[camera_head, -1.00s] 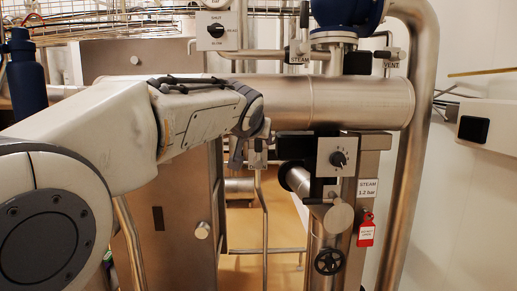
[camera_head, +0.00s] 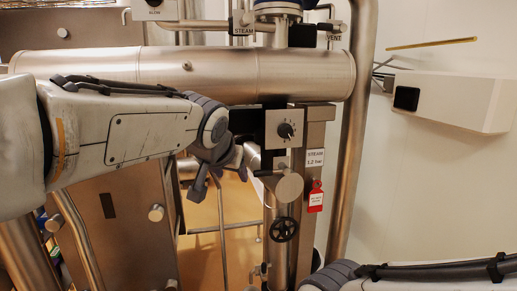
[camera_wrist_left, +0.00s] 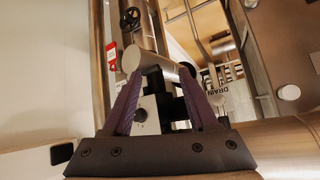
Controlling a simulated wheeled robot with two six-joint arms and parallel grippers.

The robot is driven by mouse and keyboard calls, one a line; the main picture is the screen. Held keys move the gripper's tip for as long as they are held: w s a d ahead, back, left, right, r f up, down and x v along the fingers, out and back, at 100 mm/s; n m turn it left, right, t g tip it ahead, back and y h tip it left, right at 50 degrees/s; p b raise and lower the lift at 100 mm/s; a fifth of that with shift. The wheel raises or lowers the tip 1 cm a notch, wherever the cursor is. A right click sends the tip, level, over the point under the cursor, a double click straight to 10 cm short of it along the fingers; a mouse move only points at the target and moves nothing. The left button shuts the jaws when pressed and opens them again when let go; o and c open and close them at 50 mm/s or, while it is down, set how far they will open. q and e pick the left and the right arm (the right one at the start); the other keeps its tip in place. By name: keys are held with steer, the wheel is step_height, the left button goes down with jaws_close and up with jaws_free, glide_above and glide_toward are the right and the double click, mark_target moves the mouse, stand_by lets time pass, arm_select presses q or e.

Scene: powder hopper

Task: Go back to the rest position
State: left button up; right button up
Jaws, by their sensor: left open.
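My left arm comes in from the left in the head view. Its gripper (camera_head: 230,175) is in front of the steel pipework, just left of the dial box (camera_head: 285,129). In the left wrist view my left gripper (camera_wrist_left: 160,72) is open, with its two purple-grey fingers apart. A short steel cylinder (camera_wrist_left: 148,58) shows between and beyond the fingertips; I cannot tell whether they touch it. My right arm shows at the lower right of the head view, but its gripper is out of the picture.
A thick horizontal steel pipe (camera_head: 300,75) runs above my left gripper. A black handwheel (camera_head: 284,229) and a red tag (camera_head: 315,197) are below the dial box. A tall bent pipe (camera_head: 352,130) stands to the right. A white wall box (camera_head: 455,100) is at the right.

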arm_select(q)
steer(key=s+d+f+m+g, duration=0.2)
steer(key=s+f+g, duration=0.2)
steer(key=s+f, duration=0.7)
steer(key=s+d+f+m+g, duration=0.2)
steer(key=s+f+g, duration=0.3)
steer(key=s+f, duration=0.6)
steer(key=s+m, duration=0.1)
steer(key=s, duration=0.7)
steer(key=shift+s, duration=0.25)
